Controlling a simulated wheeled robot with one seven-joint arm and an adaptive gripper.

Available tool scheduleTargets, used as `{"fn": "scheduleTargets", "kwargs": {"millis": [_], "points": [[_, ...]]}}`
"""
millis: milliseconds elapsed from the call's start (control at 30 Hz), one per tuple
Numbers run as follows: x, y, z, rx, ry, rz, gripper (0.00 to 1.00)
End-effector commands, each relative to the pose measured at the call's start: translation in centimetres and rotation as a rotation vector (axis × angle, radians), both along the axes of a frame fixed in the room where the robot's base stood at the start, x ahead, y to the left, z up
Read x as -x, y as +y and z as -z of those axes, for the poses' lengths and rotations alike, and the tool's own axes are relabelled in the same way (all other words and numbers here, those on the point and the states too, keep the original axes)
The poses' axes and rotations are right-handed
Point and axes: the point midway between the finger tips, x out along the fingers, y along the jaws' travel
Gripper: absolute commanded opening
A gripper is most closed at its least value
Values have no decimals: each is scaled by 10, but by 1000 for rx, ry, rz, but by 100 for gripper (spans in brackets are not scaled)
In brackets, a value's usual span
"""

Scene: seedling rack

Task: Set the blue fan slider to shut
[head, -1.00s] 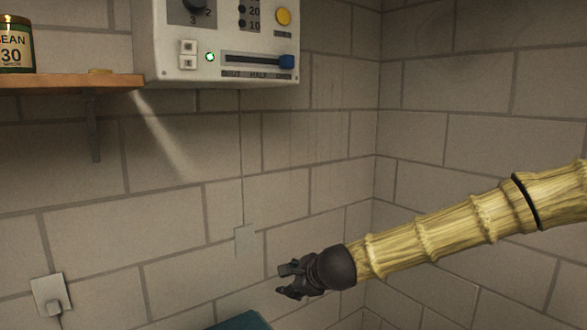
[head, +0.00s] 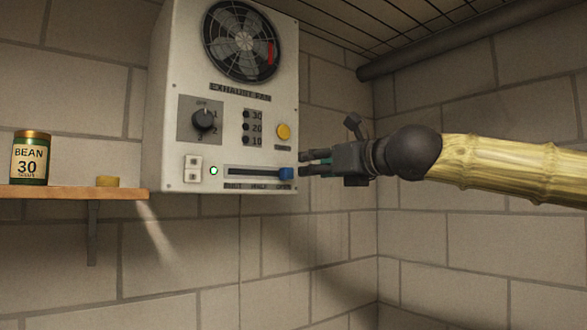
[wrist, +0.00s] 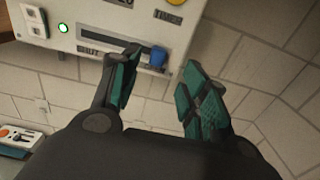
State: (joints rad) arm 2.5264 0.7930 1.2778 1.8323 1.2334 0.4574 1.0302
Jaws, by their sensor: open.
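The blue fan slider (head: 286,173) is a small blue knob at the right end of a dark horizontal slot (head: 250,171) on the exhaust fan panel (head: 225,110). The labels under the slot read shut at left, half in the middle and open at right. In the wrist view the blue slider (wrist: 157,57) shows between my finger pads, farther off. My gripper (head: 312,163) is open and empty, just right of the slider, apart from it as far as I can tell. In the wrist view my gripper (wrist: 160,88) has its teal pads spread apart.
A rotary dial (head: 204,120), a yellow button (head: 284,131), white switches (head: 192,168) and a lit green lamp (head: 213,170) sit near the slot. A shelf (head: 70,192) at left holds a bean can (head: 30,158). Below the panel is bare wall.

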Motion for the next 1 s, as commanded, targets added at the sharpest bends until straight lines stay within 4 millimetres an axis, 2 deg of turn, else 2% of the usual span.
{"fn": "scheduleTargets", "kwargs": {"millis": [300,500,733,1000], "points": [[-43,31,-2,3,2,-1,45],[-64,46,-1,1,0,-1,45],[-74,54,0,3,-1,-1,45],[-75,54,1,3,-1,0,45]]}}
